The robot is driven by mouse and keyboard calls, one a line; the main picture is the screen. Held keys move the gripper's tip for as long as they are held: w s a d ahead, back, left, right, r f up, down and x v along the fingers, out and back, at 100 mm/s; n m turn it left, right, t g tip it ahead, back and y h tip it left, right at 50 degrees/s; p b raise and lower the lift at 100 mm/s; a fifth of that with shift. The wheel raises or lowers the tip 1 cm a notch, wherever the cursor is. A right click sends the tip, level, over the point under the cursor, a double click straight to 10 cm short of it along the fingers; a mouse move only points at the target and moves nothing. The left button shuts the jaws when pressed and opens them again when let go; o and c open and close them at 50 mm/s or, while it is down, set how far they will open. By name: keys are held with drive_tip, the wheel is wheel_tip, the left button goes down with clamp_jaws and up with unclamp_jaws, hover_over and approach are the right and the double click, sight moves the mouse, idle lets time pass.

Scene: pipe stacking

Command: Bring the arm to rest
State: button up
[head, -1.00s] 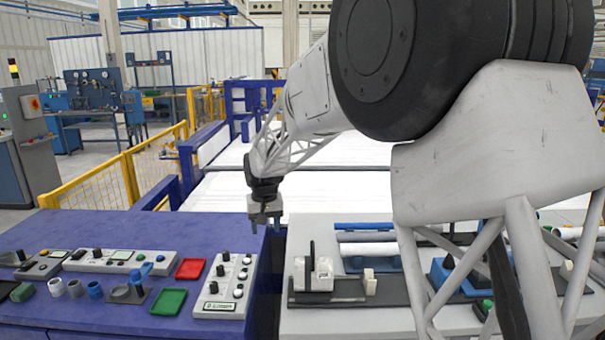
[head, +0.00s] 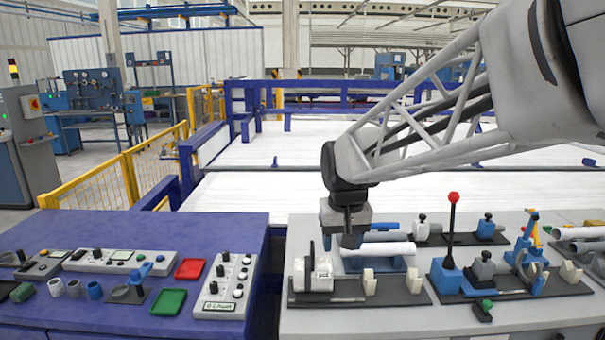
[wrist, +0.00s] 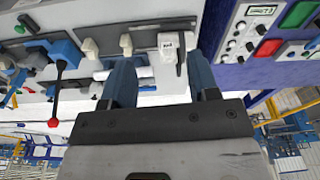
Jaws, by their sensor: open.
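My gripper (head: 348,240) hangs pointing down over the back left part of the grey table in the head view, behind the white clamp block. In the wrist view its two blue-grey fingers (wrist: 161,80) stand well apart with nothing held between them. A white pipe (head: 385,249) lies on a blue cradle (head: 392,263) just right of and below the gripper in the head view. The gripper overlaps the pipe's left end in the picture, and I cannot tell the gap between them.
A grey table (head: 450,325) carries a white clamp block (head: 313,274), a lever with a red knob (head: 454,197) and blue vises. Grey pipes (head: 582,240) lie at the right. A purple table (head: 130,318) at left holds control boxes and trays (head: 168,301). A yellow fence (head: 100,190) stands behind.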

drive_tip(key=s+d+f, duration=0.1)
drive_tip(key=s+d, duration=0.2)
drive_tip(key=s, duration=0.5)
drive_tip(key=s+d+f+m, duration=0.1)
drive_tip(key=s+d, duration=0.2)
drive_tip(key=s, duration=0.5)
drive_tip(key=s+d+f+t, duration=0.1)
drive_tip(key=s+d, duration=0.3)
drive_tip(key=s, duration=0.5)
drive_tip(key=shift+f, duration=0.5)
drive_tip(key=shift+d, duration=0.1)
